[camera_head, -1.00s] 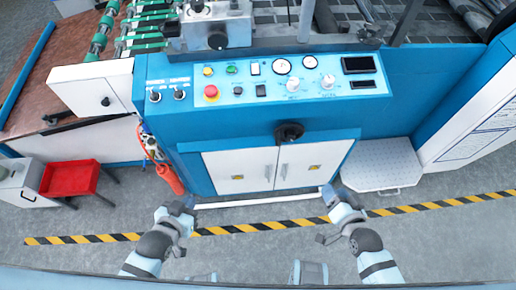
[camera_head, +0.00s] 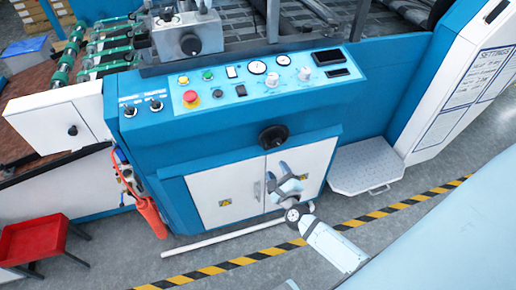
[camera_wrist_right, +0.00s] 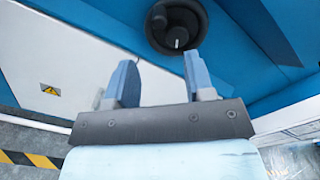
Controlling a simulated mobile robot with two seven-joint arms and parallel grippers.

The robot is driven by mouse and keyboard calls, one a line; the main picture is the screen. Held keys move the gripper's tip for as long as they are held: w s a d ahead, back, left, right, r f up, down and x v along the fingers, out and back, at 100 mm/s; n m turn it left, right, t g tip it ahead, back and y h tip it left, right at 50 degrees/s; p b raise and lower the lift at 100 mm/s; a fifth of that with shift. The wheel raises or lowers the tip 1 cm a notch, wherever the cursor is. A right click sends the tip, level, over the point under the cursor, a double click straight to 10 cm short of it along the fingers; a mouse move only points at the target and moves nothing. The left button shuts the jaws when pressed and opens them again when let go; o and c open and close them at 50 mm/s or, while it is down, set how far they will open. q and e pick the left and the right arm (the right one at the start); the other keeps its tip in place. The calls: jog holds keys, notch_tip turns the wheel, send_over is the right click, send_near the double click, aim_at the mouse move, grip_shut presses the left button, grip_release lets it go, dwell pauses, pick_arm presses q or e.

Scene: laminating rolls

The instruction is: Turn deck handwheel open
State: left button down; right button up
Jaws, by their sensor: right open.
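The black deck handwheel (camera_head: 273,136) is mounted on the blue front of the machine, above the white cabinet doors. In the right wrist view the handwheel (camera_wrist_right: 177,27) shows at the top, just beyond the fingertips, with a small knob on its face. My right gripper (camera_head: 281,177) is open and empty, below the handwheel and in front of the right cabinet door. In the right wrist view its two fingers (camera_wrist_right: 160,70) stand apart with nothing between them. The fingers look apart from the wheel. My left gripper is out of view.
The control panel (camera_head: 260,78) with a red button (camera_head: 191,97) lies above the handwheel. A fire extinguisher (camera_head: 149,215) hangs at the left corner. A red tray (camera_head: 34,240) stands at lower left, and a metal step plate (camera_head: 364,166) at right.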

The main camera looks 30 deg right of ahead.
aim_at(265, 145)
jog(key=x, duration=1.2)
jog(key=shift+w, duration=0.1)
grip_shut()
